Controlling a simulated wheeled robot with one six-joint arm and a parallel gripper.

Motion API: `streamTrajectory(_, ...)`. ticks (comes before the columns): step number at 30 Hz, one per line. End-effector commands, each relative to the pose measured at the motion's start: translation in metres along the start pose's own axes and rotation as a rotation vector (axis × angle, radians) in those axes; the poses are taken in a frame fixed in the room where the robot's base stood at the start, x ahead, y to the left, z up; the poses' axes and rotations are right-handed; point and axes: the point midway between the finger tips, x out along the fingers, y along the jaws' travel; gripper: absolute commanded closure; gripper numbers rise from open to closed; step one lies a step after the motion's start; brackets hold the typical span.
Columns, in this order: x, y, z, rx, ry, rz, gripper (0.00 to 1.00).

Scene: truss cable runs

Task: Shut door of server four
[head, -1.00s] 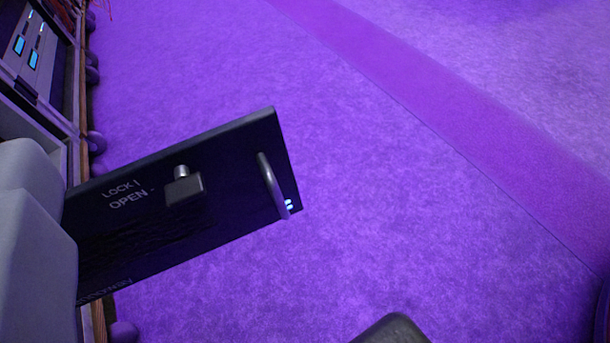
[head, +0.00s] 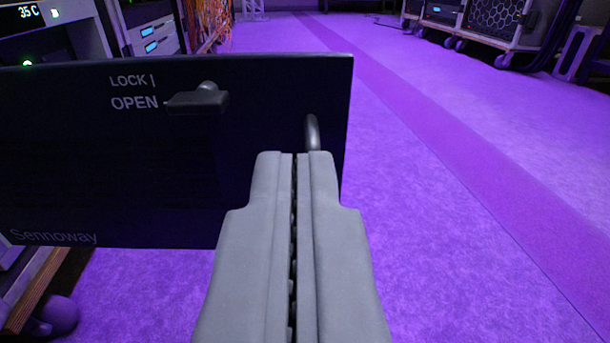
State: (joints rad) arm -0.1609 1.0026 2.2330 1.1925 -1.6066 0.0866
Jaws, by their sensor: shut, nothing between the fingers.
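The dark server door (head: 110,170) stands swung out from the rack at the left, its face toward me, filling the left half of the view. It bears the words LOCK and OPEN, a latch knob (head: 197,98) whose lever points toward OPEN, and a curved metal handle (head: 312,132) near its right edge. My gripper (head: 294,155) is shut and empty, in front of the door's right part. Its tips overlap the lower end of the handle in view; whether they touch it I cannot tell. Which server number the door has is not readable.
Rack units (head: 150,35) with lit blue displays and a 35 C readout stand behind the door at the left, with orange cables (head: 205,22) beyond. Wheeled cases (head: 490,25) stand at the back right. The purple floor (head: 440,200) to the right is clear.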

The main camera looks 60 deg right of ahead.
Motion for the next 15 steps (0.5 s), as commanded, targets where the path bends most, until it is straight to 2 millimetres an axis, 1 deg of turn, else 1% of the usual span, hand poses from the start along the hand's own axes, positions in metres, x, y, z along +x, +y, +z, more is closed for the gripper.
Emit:
streamTrajectory(1,0.009,0.001,0.0,0.001,0.0,0.004,1.0)
streamTrajectory(15,0.087,0.001,0.0,0.002,0.0,0.003,1.0)
